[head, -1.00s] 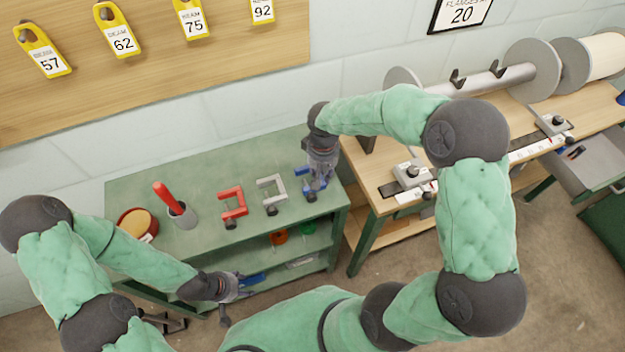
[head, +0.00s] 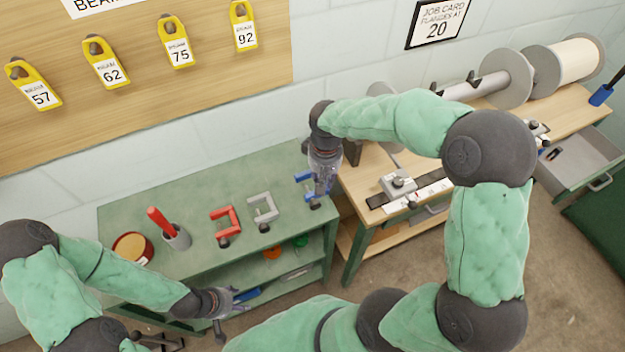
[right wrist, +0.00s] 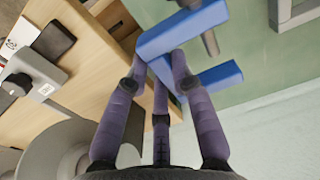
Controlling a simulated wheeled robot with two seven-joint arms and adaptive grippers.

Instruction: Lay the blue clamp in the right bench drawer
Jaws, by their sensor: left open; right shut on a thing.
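The blue clamp (head: 302,179) is at the right end of the green shelf unit's top, and also shows large in the right wrist view (right wrist: 183,30). My right gripper (head: 319,188) is shut on it, with the fingers on its blue frame. Whether the clamp is clear of the top is hard to tell. The right bench drawer (head: 582,158) is pulled out at the far right of the wooden bench, well to the right of the clamp. The part of it that shows looks grey, with a small dark item inside. My left gripper (head: 232,301) is open and empty before the shelf unit.
A red clamp (head: 222,220) and a grey clamp (head: 263,208) lie on the green top (head: 190,195), beside a cup with a red-handled tool (head: 172,230). The wooden bench (head: 375,180) carries a roller with flanges (head: 507,78) and grey blocks (head: 398,183). A blue-handled tool (head: 602,95) stands at the far right.

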